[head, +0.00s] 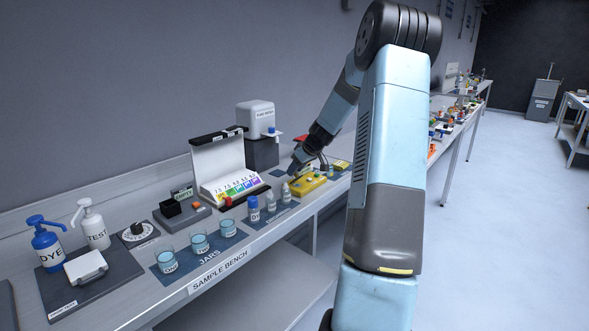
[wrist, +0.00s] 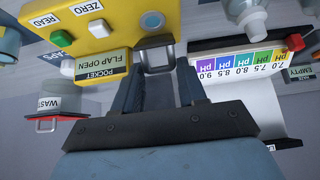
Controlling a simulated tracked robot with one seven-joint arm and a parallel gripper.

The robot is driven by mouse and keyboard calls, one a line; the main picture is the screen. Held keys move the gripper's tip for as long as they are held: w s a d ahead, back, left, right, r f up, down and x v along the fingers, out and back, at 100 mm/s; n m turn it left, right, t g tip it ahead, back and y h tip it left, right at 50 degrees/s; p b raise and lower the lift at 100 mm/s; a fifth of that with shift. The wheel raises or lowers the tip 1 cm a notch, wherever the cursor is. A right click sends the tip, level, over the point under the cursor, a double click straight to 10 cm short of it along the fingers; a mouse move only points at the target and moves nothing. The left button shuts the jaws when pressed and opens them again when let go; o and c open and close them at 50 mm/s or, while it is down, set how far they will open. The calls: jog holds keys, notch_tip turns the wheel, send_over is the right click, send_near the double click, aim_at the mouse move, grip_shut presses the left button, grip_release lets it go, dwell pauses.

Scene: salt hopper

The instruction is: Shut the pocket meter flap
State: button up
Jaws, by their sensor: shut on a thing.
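The yellow pocket meter (head: 306,186) lies on the sample bench. In the wrist view the meter (wrist: 110,25) fills the upper left, with a label reading "POCKET FLAP OPEN", a green READ button and a white ZERO button. A small grey-framed flap (wrist: 157,56) stands at the meter's edge, beside that label. My gripper (wrist: 158,74) has its two fingers on either side of the flap and is shut on it. In the head view my gripper (head: 296,170) is over the meter's left end, and the flap is too small to make out there.
In the wrist view a WASTE container (wrist: 62,105) is at left. Jars (head: 200,243) line the bench front.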

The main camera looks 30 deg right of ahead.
aim_at(306, 189)
jog(key=shift+s+d+f+t+y, duration=0.15)
jog(key=shift+s+f+t+y, duration=0.2)
jog(key=shift+t, duration=0.35)
jog(key=shift+s+d+f+t+y, duration=0.2)
jog(key=shift+s+t, duration=0.3)
jog(key=shift+t, duration=0.2)
jog(key=shift+s+d+f+t+y, duration=0.15)
jog(key=shift+s+f+t+y, duration=0.2)
jog(key=shift+t, duration=0.35)
jog(key=shift+s+d+f+t+y, duration=0.1)
jog(key=shift+s+f+t+y, duration=0.25)
jog(key=shift+t, duration=0.6)
jog(key=shift+s+d+f+t+y, duration=0.1)
jog(key=shift+s+f+t+y, duration=0.25)
jog(key=shift+t, duration=0.6)
jog(key=shift+s+f+t, duration=0.2)
jog(key=shift+f+t, duration=0.1)
jog(key=shift+t, duration=0.1)
jog(key=o, duration=0.8)
jog(key=shift+r, duration=0.1)
jog(key=shift+s+d, duration=0.3)
jog(key=shift+s, duration=0.3)
jog(key=v, duration=1.2)
jog(key=shift+s, duration=0.2)
